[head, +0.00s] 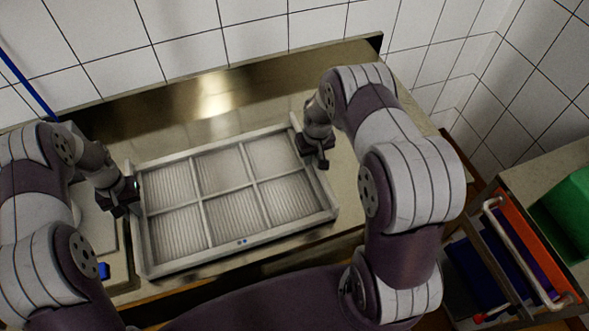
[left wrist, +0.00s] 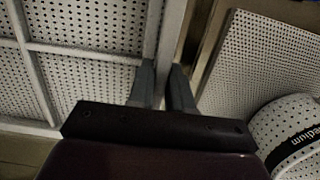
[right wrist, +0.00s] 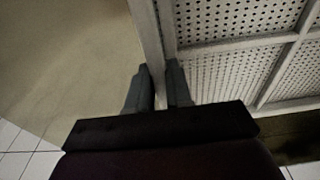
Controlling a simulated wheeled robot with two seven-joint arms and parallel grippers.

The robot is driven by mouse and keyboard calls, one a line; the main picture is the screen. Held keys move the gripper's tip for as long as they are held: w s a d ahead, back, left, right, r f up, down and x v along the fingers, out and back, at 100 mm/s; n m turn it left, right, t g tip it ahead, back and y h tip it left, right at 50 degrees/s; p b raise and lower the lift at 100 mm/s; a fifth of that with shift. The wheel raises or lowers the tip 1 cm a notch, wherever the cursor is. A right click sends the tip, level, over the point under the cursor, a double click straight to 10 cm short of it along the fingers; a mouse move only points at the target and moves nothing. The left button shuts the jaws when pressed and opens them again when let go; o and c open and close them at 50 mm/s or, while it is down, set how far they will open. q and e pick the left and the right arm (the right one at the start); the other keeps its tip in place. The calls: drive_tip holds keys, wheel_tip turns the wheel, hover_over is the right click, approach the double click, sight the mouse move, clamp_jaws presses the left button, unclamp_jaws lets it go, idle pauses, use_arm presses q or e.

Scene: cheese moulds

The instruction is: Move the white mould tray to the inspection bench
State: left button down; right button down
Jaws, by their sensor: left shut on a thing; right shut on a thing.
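The white mould tray (head: 250,237) lies on the steel-backed counter in the head view, a rectangular frame with six perforated compartments that look empty. My left gripper (head: 134,196) is at its left side wall; in the left wrist view its fingers (left wrist: 162,85) are closed on either side of the tray's rim (left wrist: 172,30). My right gripper (head: 309,160) is at the right side wall; in the right wrist view its fingers (right wrist: 161,85) grip the rim (right wrist: 148,35). I cannot tell whether the tray is touching the counter. The inspection bench cannot be identified for certain.
The counter (head: 345,200) has free room right of the tray and behind it. A perforated panel (left wrist: 262,60) and a white cylinder marked "medium" (left wrist: 290,125) are close beside my left gripper. At the right stand a cart with a rail handle (head: 525,255) and a green box (head: 570,215).

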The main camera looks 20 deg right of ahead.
use_arm(q)
drive_tip(key=c, duration=1.4)
unclamp_jaws()
drive_tip(key=shift+f, duration=0.5)
drive_tip(key=shift+c, duration=0.2)
use_arm(e)
drive_tip(key=c, duration=1.4)
unclamp_jaws()
drive_tip(key=shift+f, duration=0.55)
drive_tip(key=shift+c, duration=0.2)
use_arm(q)
drive_tip(key=o, duration=0.4)
drive_tip(key=shift+r, duration=0.2)
use_arm(e)
drive_tip(key=o, duration=0.4)
drive_tip(key=shift+r, duration=0.25)
use_arm(q)
drive_tip(key=shift+s, duration=0.1)
use_arm(e)
drive_tip(key=shift+s, duration=0.1)
drive_tip(key=shift+r, duration=0.15)
use_arm(q)
wheel_tip(320, 180, up, 12)
drive_tip(key=w, duration=0.1)
drive_tip(key=shift+w, duration=0.25)
use_arm(e)
wheel_tip(320, 180, up, 12)
drive_tip(key=s, duration=0.1)
drive_tip(key=shift+s, duration=0.2)
